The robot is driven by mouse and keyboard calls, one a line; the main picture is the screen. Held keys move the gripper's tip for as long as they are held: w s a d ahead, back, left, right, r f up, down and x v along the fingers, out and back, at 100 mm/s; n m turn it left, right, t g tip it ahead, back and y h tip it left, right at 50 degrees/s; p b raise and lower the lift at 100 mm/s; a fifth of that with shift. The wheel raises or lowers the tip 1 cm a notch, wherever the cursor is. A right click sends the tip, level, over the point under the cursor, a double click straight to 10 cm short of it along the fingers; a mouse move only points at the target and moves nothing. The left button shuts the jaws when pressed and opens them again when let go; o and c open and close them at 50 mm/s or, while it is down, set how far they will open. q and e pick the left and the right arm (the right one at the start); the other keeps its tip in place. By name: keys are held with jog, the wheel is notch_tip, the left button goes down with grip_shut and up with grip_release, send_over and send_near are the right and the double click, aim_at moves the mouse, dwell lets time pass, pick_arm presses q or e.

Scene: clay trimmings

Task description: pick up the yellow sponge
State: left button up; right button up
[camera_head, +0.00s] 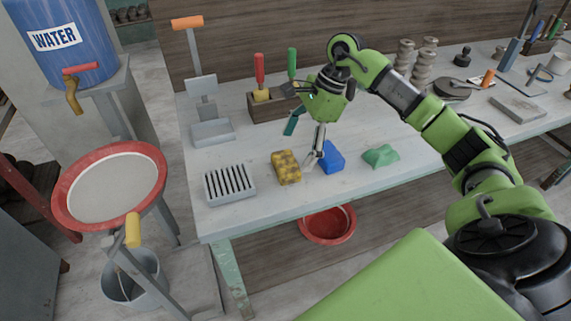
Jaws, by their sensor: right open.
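The yellow sponge (286,168), with dark speckles, lies near the front edge of the white worktable (245,218). My right gripper (313,160) reaches down from above, with its fingertips just right of the sponge, between it and a blue block (332,158). It is open and holds nothing. I cannot tell whether a fingertip touches the sponge or the blue block. My left gripper is not in view.
A grey slotted rack (230,185) stands left of the sponge, and a green lump (380,156) lies to the right. Behind is a wooden holder (273,107) with red- and green-handled tools. A red basin (328,223) sits below the table's front edge.

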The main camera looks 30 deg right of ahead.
aim_at(287, 161)
jog(key=shift+w+a+f, duration=0.1)
jog(key=shift+a+f, duration=0.1)
jog(key=shift+f, duration=0.25)
jog(key=shift+w+f, duration=0.1)
jog(key=shift+f, duration=0.1)
jog(key=x, duration=0.1)
jog(key=p+x, duration=0.1)
jog(key=x, duration=0.2)
jog(key=shift+w+a+f+p, duration=0.1)
jog(key=shift+w+a+p, duration=0.15)
jog(key=shift+w+p, duration=0.15)
jog(key=shift+f, duration=0.35)
jog(key=shift+c, duration=0.2)
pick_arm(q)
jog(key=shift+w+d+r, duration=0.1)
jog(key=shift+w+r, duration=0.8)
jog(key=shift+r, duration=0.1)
pick_arm(e)
jog(key=c, duration=0.9)
